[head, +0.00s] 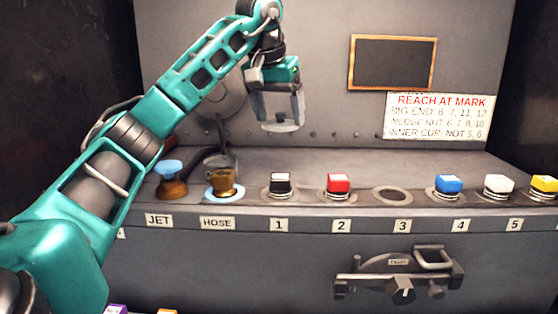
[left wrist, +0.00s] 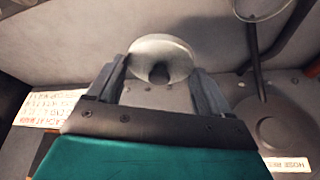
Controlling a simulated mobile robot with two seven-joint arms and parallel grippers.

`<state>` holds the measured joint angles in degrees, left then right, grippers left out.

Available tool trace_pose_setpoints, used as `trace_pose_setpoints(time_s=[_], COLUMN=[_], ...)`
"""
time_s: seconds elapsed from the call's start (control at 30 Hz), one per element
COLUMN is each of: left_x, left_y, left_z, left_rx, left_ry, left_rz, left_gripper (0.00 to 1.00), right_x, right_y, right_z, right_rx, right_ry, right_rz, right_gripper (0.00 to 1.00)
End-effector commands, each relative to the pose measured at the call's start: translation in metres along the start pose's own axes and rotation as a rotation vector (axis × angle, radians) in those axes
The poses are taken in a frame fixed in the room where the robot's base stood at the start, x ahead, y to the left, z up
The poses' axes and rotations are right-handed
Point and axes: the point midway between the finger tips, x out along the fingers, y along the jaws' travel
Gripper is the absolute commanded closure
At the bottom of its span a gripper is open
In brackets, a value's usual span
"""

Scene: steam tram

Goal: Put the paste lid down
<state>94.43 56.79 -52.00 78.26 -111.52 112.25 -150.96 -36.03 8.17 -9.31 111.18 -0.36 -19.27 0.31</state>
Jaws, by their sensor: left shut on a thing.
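My left gripper (head: 279,112) hangs above the ledge, left of the dark board in the head view. It is shut on a round, pale grey lid (head: 281,127), held at the fingertips clear of the ledge. In the left wrist view the same lid (left wrist: 150,48) shows as a disc with a dark middle between the two fingers (left wrist: 162,85). I see no paste pot that I can name for sure. My right gripper is in neither view.
Along the ledge (head: 330,160) stand a blue-topped brown knob (head: 170,178), a brass piece (head: 225,182), and black (head: 280,183), red (head: 338,184), blue (head: 448,185), white (head: 498,186) and yellow (head: 544,186) caps. The ring (head: 392,196) above label 3 is empty. A latch (head: 400,275) juts from the front.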

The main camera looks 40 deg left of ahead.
Motion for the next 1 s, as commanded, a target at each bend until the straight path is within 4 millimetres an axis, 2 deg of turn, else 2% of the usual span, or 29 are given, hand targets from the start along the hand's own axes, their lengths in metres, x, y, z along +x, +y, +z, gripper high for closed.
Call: trace_pose_setpoints(time_s=[0.03, 0.2, 0.47, 0.67, 1.0], left_x=[0.018, 0.047, 0.065, 0.092, 0.096], left_y=[-0.001, -0.001, 0.0, -0.001, 0.0], left_z=[0.008, 0.02, 0.027, 0.039, 0.04], left_rx=[0.0, 0.0, 0.0, -0.001, 0.0], left_ry=[-0.003, -0.002, -0.001, -0.003, 0.0], left_rz=[-0.003, -0.001, 0.0, -0.002, 0.001], left_gripper=[0.52, 0.52, 0.52, 0.52, 0.52], right_x=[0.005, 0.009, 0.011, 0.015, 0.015], right_y=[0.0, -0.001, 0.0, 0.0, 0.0], right_z=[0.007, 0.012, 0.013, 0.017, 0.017], right_rx=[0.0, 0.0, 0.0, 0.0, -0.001], right_ry=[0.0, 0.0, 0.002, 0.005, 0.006], right_rz=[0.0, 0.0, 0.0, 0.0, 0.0], right_gripper=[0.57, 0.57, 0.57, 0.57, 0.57])
